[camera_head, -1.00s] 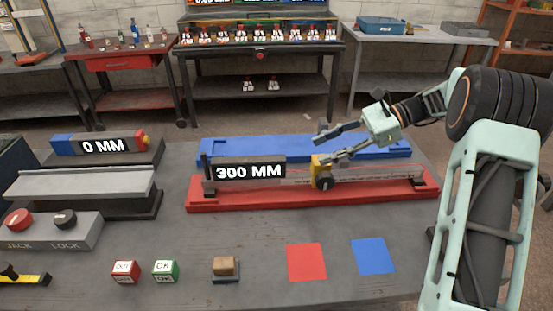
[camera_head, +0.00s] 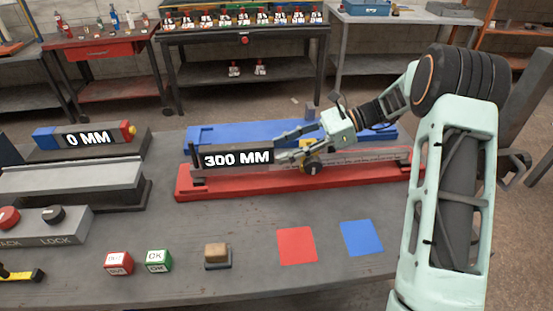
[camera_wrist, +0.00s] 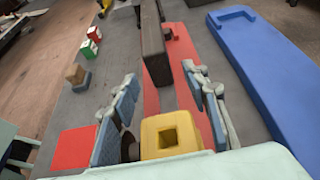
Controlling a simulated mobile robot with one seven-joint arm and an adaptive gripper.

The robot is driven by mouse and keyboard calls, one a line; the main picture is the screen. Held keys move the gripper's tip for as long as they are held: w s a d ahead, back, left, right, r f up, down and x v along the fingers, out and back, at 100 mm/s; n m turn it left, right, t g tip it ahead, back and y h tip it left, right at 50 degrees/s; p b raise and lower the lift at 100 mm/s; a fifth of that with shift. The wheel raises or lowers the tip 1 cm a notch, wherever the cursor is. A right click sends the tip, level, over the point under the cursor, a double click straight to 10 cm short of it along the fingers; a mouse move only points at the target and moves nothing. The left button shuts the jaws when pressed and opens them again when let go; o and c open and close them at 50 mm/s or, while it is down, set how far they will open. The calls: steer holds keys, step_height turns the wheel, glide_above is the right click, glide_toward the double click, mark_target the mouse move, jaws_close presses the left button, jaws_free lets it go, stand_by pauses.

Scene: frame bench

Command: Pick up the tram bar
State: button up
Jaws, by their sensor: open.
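The tram bar, a long grey scaled bar with a dark "300 MM" display (camera_head: 238,158) and a yellow slider (camera_wrist: 172,135) with a dark knob (camera_head: 313,168), lies in the red cradle (camera_head: 240,187). In the wrist view its dark display block (camera_wrist: 155,52) extends away between the fingers. My gripper (camera_head: 284,143) is open over the bar, close to the yellow slider. In the wrist view the fingers of my gripper (camera_wrist: 160,92) stand on either side of the bar. Whether they touch it cannot be told. The slider is partly hidden by my gripper in the head view.
An empty-looking blue cradle (camera_head: 232,134) lies behind the red one. A "0 MM" gauge (camera_head: 85,138) stands at the left. Red and green cubes (camera_head: 157,261), a wooden block (camera_head: 217,252), and red (camera_head: 297,246) and blue (camera_head: 361,238) squares are in front.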

steer(key=shift+x, duration=1.1)
jaws_close()
steer(key=shift+r, duration=0.15)
